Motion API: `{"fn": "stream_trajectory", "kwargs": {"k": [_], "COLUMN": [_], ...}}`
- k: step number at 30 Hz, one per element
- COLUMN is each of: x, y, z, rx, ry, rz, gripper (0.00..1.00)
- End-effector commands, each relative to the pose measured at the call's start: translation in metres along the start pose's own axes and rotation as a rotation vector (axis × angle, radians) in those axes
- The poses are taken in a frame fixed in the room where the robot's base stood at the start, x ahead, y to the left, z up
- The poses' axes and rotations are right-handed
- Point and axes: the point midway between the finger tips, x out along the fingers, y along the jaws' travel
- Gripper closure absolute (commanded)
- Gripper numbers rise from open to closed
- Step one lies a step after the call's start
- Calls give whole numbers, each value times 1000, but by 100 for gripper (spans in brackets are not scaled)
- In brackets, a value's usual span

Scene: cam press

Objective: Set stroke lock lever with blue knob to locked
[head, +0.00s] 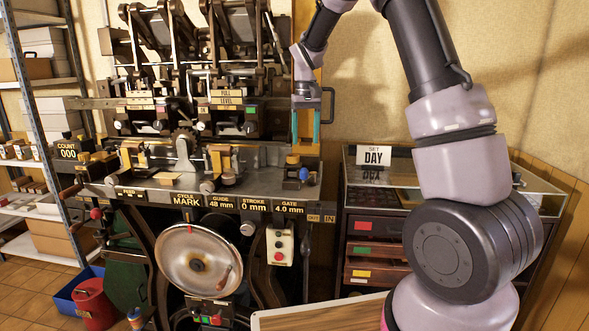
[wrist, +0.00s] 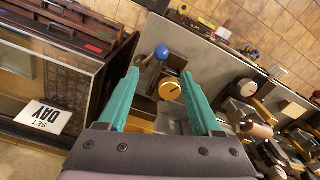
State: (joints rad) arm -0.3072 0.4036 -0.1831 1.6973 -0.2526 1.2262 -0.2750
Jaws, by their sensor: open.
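The stroke lock lever's blue knob (head: 304,174) stands at the right end of the press's front bench. In the wrist view the blue knob (wrist: 161,52) tops a short lever arm beside a round yellow dial (wrist: 171,88). My gripper (head: 305,141) points down above the knob with its teal fingers apart and empty. In the wrist view my gripper (wrist: 160,74) frames the dial between its fingers, and the knob lies just beyond the fingertips, apart from them. I cannot tell whether the lever is locked. The stroke sign (head: 254,204) reads 0 mm.
The cam press (head: 150,180) fills the left and middle. A drawer cabinet (head: 372,224) with a glass top and a "SET DAY" card (head: 374,157) stands at the right. A push-button box (head: 279,246) hangs below the bench. Wall shelving (head: 36,80) stands at the far left.

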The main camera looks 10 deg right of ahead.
Motion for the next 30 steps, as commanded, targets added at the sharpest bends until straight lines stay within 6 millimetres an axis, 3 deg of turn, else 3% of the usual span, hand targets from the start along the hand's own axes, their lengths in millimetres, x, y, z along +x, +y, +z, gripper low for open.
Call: {"fn": "stream_trajectory", "kwargs": {"k": [5, 18, 24, 30], "x": [16, 94, 109, 111], "y": [-1, -1, -1, -1], "z": [-2, -1, -1, -1], "rx": [-4, -4, -3, -3], "ry": [-8, -7, -6, -5], "rz": [4, 3, 3, 3], "gripper": [34, 34, 34, 34]}}
